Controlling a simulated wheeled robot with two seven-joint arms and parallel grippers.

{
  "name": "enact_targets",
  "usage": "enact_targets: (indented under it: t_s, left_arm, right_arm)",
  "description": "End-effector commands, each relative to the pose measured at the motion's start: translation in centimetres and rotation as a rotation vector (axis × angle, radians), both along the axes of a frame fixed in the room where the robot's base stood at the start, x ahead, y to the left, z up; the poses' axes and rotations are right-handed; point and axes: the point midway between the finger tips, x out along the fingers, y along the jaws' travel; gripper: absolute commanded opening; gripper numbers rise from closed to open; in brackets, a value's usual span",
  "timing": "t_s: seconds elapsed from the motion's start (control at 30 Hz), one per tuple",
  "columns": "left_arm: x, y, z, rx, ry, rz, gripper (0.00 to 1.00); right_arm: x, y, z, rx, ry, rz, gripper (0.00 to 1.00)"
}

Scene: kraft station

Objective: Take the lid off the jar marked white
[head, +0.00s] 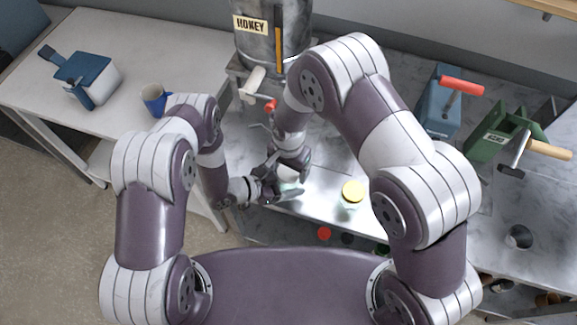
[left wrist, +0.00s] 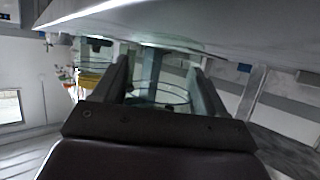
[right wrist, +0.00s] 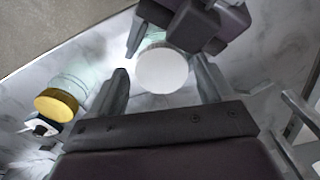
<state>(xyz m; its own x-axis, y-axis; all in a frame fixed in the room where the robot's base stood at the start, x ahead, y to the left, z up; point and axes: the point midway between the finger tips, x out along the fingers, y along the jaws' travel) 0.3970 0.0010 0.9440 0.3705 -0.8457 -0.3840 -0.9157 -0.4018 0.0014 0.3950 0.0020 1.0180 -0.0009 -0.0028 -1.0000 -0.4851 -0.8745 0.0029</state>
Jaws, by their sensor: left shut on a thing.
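The jar with the white lid (head: 288,172) stands at the front edge of the metal counter, partly hidden by my grippers. In the right wrist view its round white lid (right wrist: 162,71) lies between the fingertips of my right gripper (right wrist: 163,82). My right gripper is open above the jar, with gaps beside the lid. My left gripper (left wrist: 160,78) is shut on the clear glass jar body (left wrist: 160,98) from the side. It also shows at the top of the right wrist view. No marking on the jar is readable.
A jar with a yellow lid (head: 352,193) stands to the right on the counter. A metal honey tank (head: 272,45) with a red-handled tap is behind. A blue mug (head: 154,99) is on the left table. Blue and green (head: 492,135) devices stand at the right.

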Motion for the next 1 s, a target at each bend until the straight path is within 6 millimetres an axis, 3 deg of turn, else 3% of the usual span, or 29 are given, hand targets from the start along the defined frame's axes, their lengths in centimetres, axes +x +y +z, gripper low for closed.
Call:
enact_targets:
  t_s: [0.3, 0.57, 0.63, 0.8, 0.87, 1.0]
  left_arm:
    - [0.0, -0.1, 0.1, -0.002, -0.004, -0.004, 0.0]
    - [0.0, -0.1, 0.1, -0.002, -0.003, -0.003, 0.0]
    - [0.0, -0.1, 0.1, -0.001, -0.003, -0.003, 0.0]
    - [0.0, -0.1, 0.1, -0.001, -0.003, -0.003, 0.0]
    - [0.0, -0.1, 0.0, -0.001, -0.003, -0.003, 0.0]
    - [0.0, -0.1, 0.0, -0.001, -0.002, -0.003, 0.0]
  right_arm:
    - [0.1, 0.1, 0.4, 0.003, -0.004, -0.001, 0.87]
    - [0.1, 0.1, 4.2, 0.003, -0.004, -0.001, 0.87]
    - [0.1, 0.1, 4.7, 0.003, -0.004, -0.006, 0.82]
    - [0.1, 0.2, 7.7, 0.004, -0.006, -0.175, 0.82]
    - [0.0, 0.1, 7.8, 0.001, -0.003, -0.201, 0.82]
    - [-0.1, 0.1, 5.8, -0.002, 0.0, -0.203, 0.82]
